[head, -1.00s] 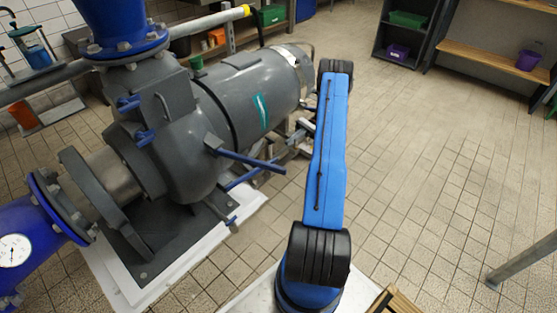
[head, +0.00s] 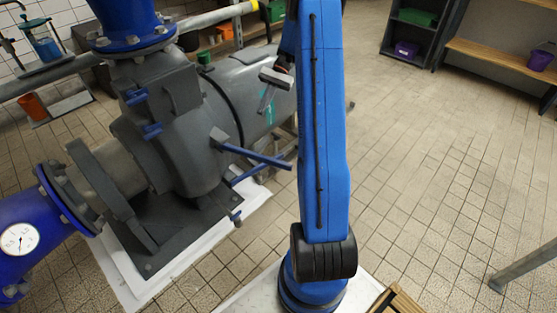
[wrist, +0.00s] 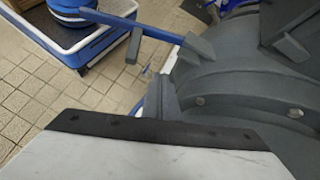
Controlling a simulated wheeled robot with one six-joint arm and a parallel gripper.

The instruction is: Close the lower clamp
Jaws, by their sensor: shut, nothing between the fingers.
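Two long blue levers stick out from the grey pump's side in the head view, an upper one (head: 252,154) on a dark block and a lower one (head: 250,174). I cannot tell which of these is the lower clamp. My gripper (head: 267,98) is shut and empty, in front of the motor and above the long levers, apart from them. In the wrist view a blue lever (wrist: 150,32) runs out from the pump, with a dark grey bar near it.
The grey pump (head: 180,150) stands on a white plinth at left, with blue pipes above and at lower left. A gauge (head: 19,239) is on the lower pipe. Tiled floor lies open at right, with shelves behind and a grey post at lower right.

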